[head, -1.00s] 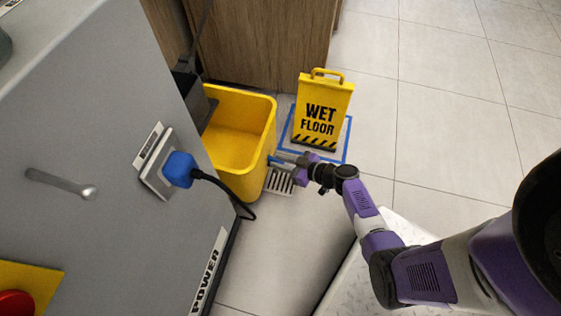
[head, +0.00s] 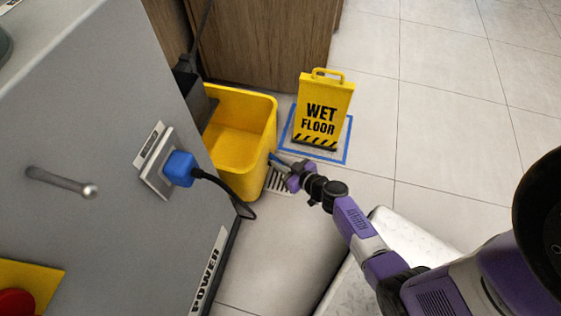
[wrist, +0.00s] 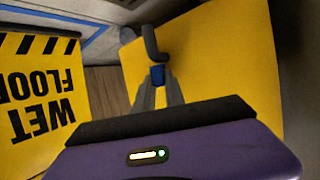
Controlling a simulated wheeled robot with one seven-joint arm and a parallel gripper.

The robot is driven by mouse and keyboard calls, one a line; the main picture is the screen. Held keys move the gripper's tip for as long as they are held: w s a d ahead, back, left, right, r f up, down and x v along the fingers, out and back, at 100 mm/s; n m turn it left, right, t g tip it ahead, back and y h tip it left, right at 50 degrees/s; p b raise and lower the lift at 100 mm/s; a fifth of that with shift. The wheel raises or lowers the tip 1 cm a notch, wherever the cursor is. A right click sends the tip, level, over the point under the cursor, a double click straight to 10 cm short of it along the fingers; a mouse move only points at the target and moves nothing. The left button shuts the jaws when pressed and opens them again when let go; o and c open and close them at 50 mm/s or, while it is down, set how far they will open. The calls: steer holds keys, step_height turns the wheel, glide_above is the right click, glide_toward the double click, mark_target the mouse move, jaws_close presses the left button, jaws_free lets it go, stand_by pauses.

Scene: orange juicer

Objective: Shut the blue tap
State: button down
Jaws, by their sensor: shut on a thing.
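The blue tap (wrist: 157,75) shows in the wrist view as a small blue piece between my fingertips, below a dark curved pipe (wrist: 151,45) in front of a yellow wall. My gripper (wrist: 158,90) is shut on this blue piece. In the head view my gripper (head: 284,165) reaches to the right side of the yellow bin (head: 241,135), where a small bit of blue shows at its tips. The fingers cover most of the tap, and I cannot tell how far it is turned.
A yellow wet floor sign (head: 323,105) stands on a blue-taped square just behind my gripper. A floor grate (head: 277,184) lies under it. The grey machine (head: 105,120) with a blue plug (head: 179,168) and black cable is at left. Tiled floor at right is open.

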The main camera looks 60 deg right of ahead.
steer(key=shift+a+m+g+h, duration=0.15)
steer(key=shift+m+g+h, duration=0.25)
steer(key=shift+m+h, duration=0.55)
steer(key=shift+a+m+g+h, duration=0.15)
steer(key=shift+m+g+h, duration=0.25)
steer(key=shift+m+h, duration=0.55)
steer(key=shift+w+a+m+g+h, duration=0.2)
steer(key=shift+m+g+h, duration=0.5)
steer(key=shift+m+h, duration=0.2)
steer(key=shift+w+a+m+g+h, duration=0.2)
steer(key=shift+m+g+h, duration=0.5)
steer(key=shift+m+h, duration=0.2)
steer(key=c, duration=1.4)
jaws_free()
steer(key=shift+n+t+y, duration=1)
steer(key=shift+n+y, duration=0.2)
steer(key=shift+n, duration=0.1)
steer(key=shift+s+d+n+t+y, duration=0.1)
steer(key=shift+s+n+t+y, duration=0.1)
steer(key=shift+n+t+y, duration=0.35)
steer(key=shift+s+d+n+t+y, duration=0.1)
steer(key=shift+d+n+t+y, duration=0.1)
steer(key=shift+n+y, duration=0.45)
steer(key=shift+d+n+t+y, duration=0.15)
steer(key=shift+d+n+y, duration=0.05)
steer(key=shift+n+y, duration=0.4)
